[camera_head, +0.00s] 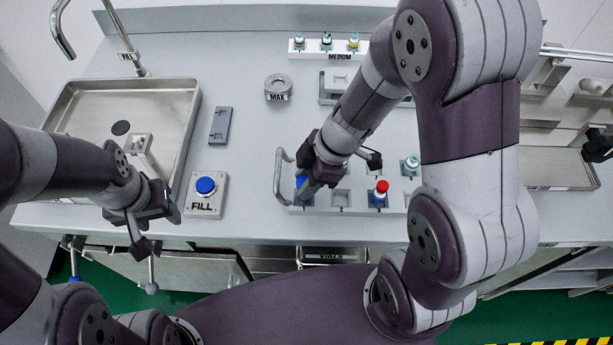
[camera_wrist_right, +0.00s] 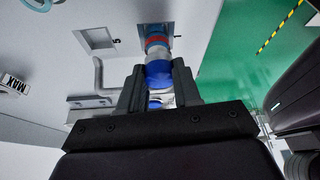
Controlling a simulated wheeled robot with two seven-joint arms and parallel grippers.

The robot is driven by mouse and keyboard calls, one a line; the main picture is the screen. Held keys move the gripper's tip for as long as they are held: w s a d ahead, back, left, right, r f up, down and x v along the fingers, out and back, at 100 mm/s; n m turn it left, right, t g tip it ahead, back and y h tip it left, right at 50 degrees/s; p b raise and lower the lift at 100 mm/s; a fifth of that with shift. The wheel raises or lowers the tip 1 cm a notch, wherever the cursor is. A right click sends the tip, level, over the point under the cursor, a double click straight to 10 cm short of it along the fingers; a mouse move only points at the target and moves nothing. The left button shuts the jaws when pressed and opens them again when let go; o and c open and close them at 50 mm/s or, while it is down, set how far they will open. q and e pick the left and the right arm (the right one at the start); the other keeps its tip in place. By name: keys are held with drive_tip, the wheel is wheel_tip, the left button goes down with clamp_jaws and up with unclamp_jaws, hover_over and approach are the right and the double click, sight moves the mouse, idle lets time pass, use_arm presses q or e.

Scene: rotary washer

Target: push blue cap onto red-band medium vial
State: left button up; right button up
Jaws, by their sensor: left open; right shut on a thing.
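My right gripper (camera_wrist_right: 158,88) is shut on the blue cap (camera_wrist_right: 158,72), which sits between its two fingers. The red-band medium vial (camera_wrist_right: 157,42) stands in a rack slot, directly in line with the cap. The cap meets the vial's pale neck in this view; I cannot tell how far it is seated. In the head view my right gripper (camera_head: 313,184) is over the front-left part of the rack (camera_head: 325,209) and hides most of the vial. My left gripper (camera_head: 152,224) is open and empty, near the counter's front edge beside the sink.
The FILL button (camera_head: 205,187), MAX device (camera_head: 278,87) and MEDIUM holder (camera_head: 328,50) are on the counter. The sink (camera_head: 130,105) is left.

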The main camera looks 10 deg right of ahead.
idle(0.4)
drive_tip(key=o, duration=1)
drive_tip(key=shift+o, duration=0.2)
drive_tip(key=w+p+v, duration=0.1)
drive_tip(key=v, duration=1.2)
drive_tip(key=s+d+f+m+h, duration=0.3)
drive_tip(key=f+m, duration=0.3)
drive_tip(key=m, duration=1)
drive_tip(key=shift+d+f+t+h, duration=0.15)
drive_tip(key=shift+f+t+h, duration=0.15)
drive_tip(key=shift+h, duration=0.5)
